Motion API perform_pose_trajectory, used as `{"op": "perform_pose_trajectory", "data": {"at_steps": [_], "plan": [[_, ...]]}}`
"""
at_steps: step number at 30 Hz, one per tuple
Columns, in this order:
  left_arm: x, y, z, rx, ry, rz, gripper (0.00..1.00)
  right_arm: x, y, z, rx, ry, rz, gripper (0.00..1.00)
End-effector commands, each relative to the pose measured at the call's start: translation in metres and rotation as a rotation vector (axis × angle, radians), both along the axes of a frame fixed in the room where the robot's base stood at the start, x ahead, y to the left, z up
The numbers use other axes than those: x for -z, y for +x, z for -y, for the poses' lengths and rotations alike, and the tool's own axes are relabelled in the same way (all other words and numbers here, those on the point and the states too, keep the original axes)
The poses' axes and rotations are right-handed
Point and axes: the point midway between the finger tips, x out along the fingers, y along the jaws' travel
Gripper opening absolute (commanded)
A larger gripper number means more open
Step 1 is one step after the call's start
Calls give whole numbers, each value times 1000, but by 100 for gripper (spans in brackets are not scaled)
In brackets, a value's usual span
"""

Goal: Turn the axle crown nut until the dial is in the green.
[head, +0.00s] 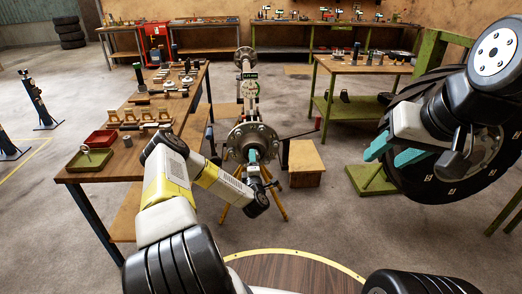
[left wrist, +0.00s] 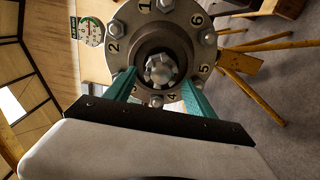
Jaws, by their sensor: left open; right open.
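The axle hub (head: 252,143) faces me at the end of the axle in the head view. In the left wrist view its flange (left wrist: 192,28) carries numbered studs, and the crown nut (left wrist: 160,69) sits in the central bore. The dial (head: 250,89) stands above the axle; it also shows in the left wrist view (left wrist: 90,32), too small to read the needle surely. My left gripper (left wrist: 158,88) is open, its teal fingers below and to either side of the crown nut, which lies between their tips. My right gripper (head: 376,152) is open and empty at the right, near the tyre.
A wooden workbench (head: 139,159) with a red tray (head: 100,139) and a green tray (head: 90,160) stands at the left. A large tyre (head: 440,180) is at the right. A wooden box (head: 305,160) stands on the floor right of the hub.

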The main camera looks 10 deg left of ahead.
Motion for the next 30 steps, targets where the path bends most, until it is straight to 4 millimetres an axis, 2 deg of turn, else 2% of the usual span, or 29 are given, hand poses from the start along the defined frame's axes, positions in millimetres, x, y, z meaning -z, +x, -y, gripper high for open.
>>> {"op": "perform_pose_trajectory", "data": {"at_steps": [6, 13, 23, 26, 30], "plan": [[1, -35, 11, 2, 0, -3, 64, 0, 0, 0, 0, 0, 0, 47], [0, -50, 14, 0, 0, 0, 64, 0, 0, 0, 0, 0, 0, 47], [-4, -47, 16, 16, 12, -5, 64, 0, 0, 0, 0, 0, 0, 47], [-18, -36, 23, 78, 66, -25, 64, 0, 0, 0, 0, 0, 0, 47], [-52, -15, 45, 234, 205, -88, 64, 0, 0, 0, 0, 0, 0, 47]]}}
